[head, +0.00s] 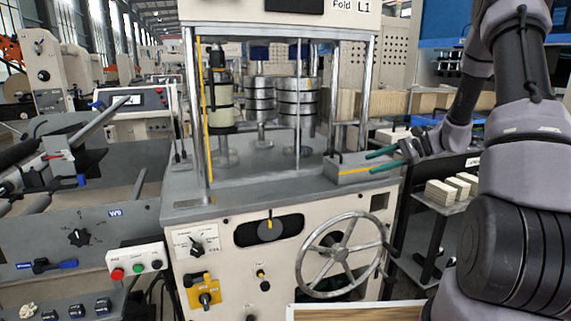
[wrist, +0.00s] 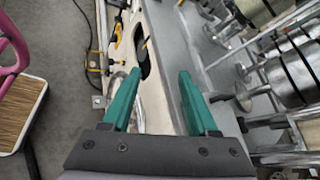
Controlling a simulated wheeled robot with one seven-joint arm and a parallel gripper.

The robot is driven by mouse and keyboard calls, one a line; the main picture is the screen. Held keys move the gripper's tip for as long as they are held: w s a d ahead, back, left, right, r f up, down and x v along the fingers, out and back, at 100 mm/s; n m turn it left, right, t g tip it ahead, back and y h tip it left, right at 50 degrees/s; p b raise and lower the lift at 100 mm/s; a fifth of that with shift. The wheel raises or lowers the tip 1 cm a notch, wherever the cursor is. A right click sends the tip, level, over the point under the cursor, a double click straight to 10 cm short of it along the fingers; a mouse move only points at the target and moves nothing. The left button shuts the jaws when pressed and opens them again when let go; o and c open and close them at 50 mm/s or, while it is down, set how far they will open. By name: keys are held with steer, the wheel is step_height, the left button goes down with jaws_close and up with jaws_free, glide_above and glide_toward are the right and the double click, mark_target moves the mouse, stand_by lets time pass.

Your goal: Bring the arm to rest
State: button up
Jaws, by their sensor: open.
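My gripper (head: 375,160) is open, with two green fingers apart and nothing between them. In the head view it is right of the machine's middle, at the end of my grey arm, close to the right front corner of the machine's grey top. In the wrist view the open fingers (wrist: 157,98) point over the edge of the machine's top, with the cream front panel behind them. I cannot tell from the head view whether the fingers touch the small grey block beside them.
The cream machine (head: 230,240) has a handwheel (head: 341,254) on its front and metal columns with rollers above. A shelf with pale blocks (head: 449,190) stands at the right. A red-and-green button box (head: 137,262) is at the left. Grey floor (wrist: 60,120) shows in the wrist view.

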steer(key=s+a+r+n+g+h, duration=0.1)
steer(key=s+a+r+n+h, duration=0.2)
steer(key=s+r, duration=0.4)
steer(key=s+a+r+n+h, duration=0.2)
steer(key=s+r+n+h, duration=0.1)
steer(key=s+r, duration=0.4)
steer(key=s+r+n+t+h, duration=0.2)
steer(key=s+r, duration=0.1)
steer(key=s, duration=0.4)
steer(key=s+d+r+n+t+h, duration=0.1)
steer(key=s+r+n+t+h, duration=0.1)
steer(key=s, duration=0.4)
step_height(320, 180, up, 2)
steer(key=shift+s+d+r+t, duration=0.25)
steer(key=shift+s+t, duration=0.15)
steer(key=shift+t, duration=0.2)
